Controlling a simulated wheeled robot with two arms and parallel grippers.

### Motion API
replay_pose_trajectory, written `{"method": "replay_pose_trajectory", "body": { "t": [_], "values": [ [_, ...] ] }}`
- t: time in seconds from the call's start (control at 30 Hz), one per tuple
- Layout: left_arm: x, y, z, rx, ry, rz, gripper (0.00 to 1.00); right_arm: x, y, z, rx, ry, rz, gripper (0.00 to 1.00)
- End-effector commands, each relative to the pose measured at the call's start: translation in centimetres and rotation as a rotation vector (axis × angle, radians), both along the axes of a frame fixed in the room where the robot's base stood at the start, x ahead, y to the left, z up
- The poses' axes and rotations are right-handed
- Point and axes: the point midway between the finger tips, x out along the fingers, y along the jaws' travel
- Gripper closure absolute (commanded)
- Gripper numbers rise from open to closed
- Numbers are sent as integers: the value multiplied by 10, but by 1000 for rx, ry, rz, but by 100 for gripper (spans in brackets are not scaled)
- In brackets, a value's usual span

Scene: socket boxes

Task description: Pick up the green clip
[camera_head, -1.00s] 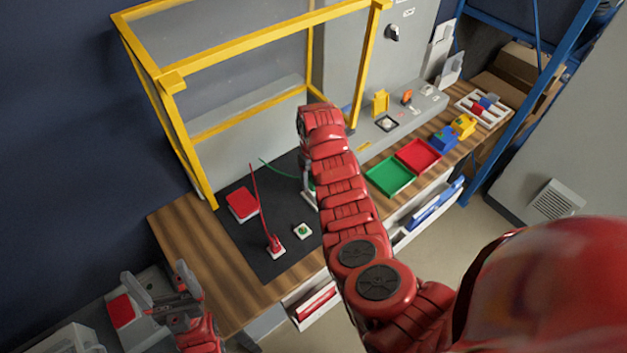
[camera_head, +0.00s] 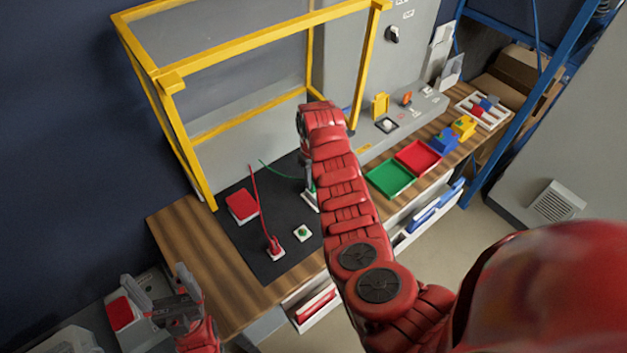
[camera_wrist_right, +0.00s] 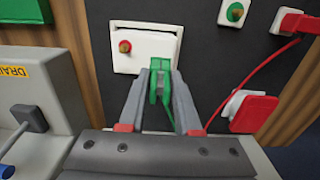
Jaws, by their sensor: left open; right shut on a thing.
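The green clip (camera_wrist_right: 160,66) sits between the fingers of my right gripper (camera_wrist_right: 160,84) in the right wrist view. The gripper is shut on it, and the clip is just in front of a white socket box (camera_wrist_right: 125,60) with a small red-and-brass terminal. I cannot tell whether the clip touches the box. In the head view my right arm hides most of this; a green wire (camera_head: 275,169) runs toward the partly visible right gripper (camera_head: 309,185). My left gripper (camera_head: 155,290) is open and empty at the lower left, away from the dark mat.
A red clip (camera_head: 274,246) stands on a white socket on the black mat (camera_head: 262,267), with its red wire rising. A green-terminal socket (camera_head: 302,233) and a red box (camera_head: 242,205) are close by. A yellow frame (camera_head: 170,130) stands behind; green (camera_head: 391,178) and red trays (camera_head: 419,157) lie right.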

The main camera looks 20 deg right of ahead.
Motion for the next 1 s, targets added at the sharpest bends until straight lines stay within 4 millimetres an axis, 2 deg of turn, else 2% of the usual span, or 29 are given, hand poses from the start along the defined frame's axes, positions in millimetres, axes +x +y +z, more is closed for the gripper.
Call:
{"method": "replay_pose_trajectory", "body": {
  "t": [0.17,0.27,0.3,0.47,0.6,0.83,1.0],
  "values": [
    [0,0,-15,0,0,0,13,1,0,11,-1,-4,1,100],
    [0,0,-26,0,0,0,13,1,0,25,-2,-7,1,100],
    [0,0,-14,0,1,0,13,-6,-1,30,-1,0,-2,100],
    [0,0,1,0,0,0,13,-32,-4,34,-11,0,5,100],
    [0,0,22,0,0,0,13,-59,-5,40,-13,3,8,100],
    [0,0,33,0,0,0,13,-111,-11,39,-12,4,3,100],
    [0,0,33,0,0,0,13,-139,-11,40,-6,2,3,100]
  ]
}}
